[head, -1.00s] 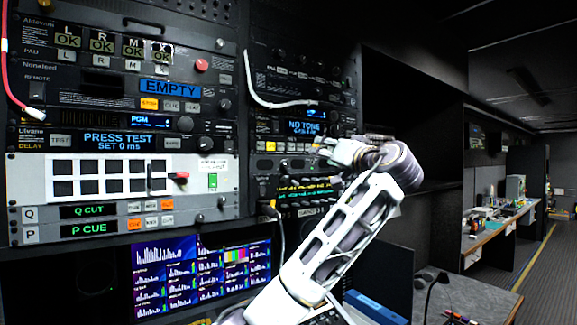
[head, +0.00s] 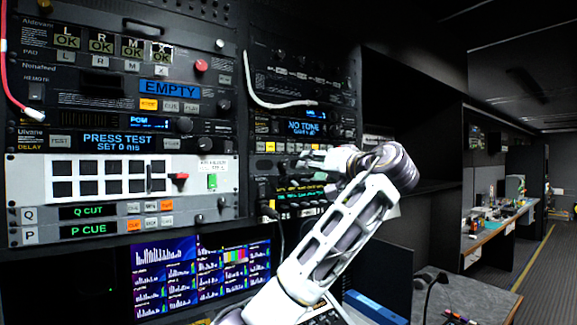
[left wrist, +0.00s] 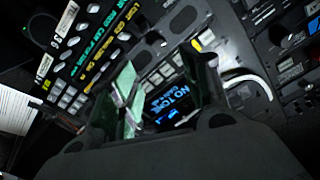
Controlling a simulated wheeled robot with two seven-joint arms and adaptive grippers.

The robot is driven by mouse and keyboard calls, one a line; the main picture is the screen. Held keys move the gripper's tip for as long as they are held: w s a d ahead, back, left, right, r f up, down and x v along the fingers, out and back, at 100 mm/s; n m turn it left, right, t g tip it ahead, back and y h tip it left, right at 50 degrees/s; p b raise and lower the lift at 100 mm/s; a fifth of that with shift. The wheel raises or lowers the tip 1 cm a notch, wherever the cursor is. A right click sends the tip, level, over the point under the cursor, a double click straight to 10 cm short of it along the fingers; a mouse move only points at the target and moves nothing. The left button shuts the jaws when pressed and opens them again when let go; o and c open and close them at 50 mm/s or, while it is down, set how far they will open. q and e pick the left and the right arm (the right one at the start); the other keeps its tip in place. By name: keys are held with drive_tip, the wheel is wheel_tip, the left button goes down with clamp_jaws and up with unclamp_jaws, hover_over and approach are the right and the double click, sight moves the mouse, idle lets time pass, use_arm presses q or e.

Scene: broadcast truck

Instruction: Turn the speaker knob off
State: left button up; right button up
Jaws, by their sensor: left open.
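My left gripper (head: 306,161) is in front of the right-hand equipment rack, at a panel row below the blue "NO TONE" display (head: 303,128). In the left wrist view the gripper (left wrist: 166,78) has its fingers spread, with that display (left wrist: 170,104) showing between them. A small dark knob (head: 283,165) sits just left of the fingertips in the head view. I cannot tell which control is the speaker knob; the gripper hides part of the panel. No object shows between the fingers. My right gripper is not in view.
A white cable (head: 280,103) loops across the rack above the gripper. A dark cable (head: 277,238) hangs below it. The left rack holds a red knob (head: 201,65) and a white button panel (head: 30,180). A desk (head: 470,290) stands at the lower right.

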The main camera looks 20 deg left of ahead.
sight(286, 165)
use_arm(q)
drive_tip(key=p+x, duration=0.4)
drive_tip(key=x, duration=0.9)
drive_tip(key=shift+a, duration=0.1)
drive_tip(key=shift+c, duration=0.5)
clamp_jaws()
